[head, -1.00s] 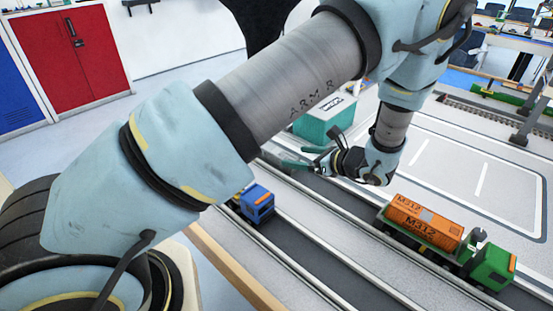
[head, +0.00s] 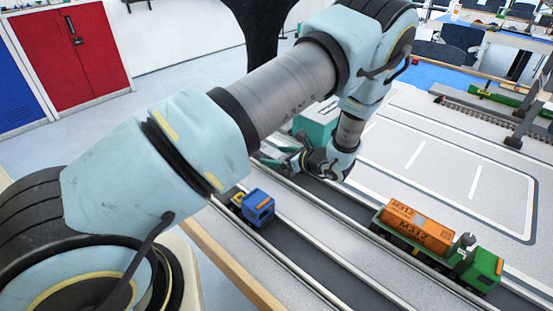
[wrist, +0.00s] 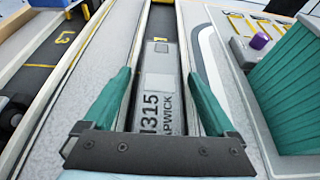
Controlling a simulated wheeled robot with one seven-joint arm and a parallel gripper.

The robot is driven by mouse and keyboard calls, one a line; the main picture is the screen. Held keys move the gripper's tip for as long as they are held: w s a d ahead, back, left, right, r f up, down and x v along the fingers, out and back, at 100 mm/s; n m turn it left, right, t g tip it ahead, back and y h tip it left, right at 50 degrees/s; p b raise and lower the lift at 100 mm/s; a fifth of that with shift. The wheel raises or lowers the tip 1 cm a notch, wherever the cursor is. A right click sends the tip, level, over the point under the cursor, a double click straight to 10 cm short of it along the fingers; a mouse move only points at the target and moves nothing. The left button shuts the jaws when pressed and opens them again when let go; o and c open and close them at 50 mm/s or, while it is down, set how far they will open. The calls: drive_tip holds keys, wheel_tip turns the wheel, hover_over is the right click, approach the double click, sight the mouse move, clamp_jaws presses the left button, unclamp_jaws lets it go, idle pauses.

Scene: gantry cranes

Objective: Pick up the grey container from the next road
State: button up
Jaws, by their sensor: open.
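The grey container (wrist: 158,90), marked M315, lies along a dark road strip in the wrist view. My gripper (wrist: 159,78) is open, with one teal finger on each side of the container's outline in that view. I cannot tell how far above it the fingers are. The near end of the container is cut off by the gripper's body. In the head view my gripper (head: 272,159) hangs over the far end of the road, and the grey container cannot be made out there.
A teal box (wrist: 291,85) stands close on the right in the wrist view, also behind my gripper in the head view (head: 316,122). A blue truck (head: 258,207) stands on the nearer road. A green vehicle (head: 486,270) with an orange container (head: 415,228) stands at right.

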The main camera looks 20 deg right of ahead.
clamp_jaws()
idle(0.6)
drive_tip(key=shift+r, duration=0.1)
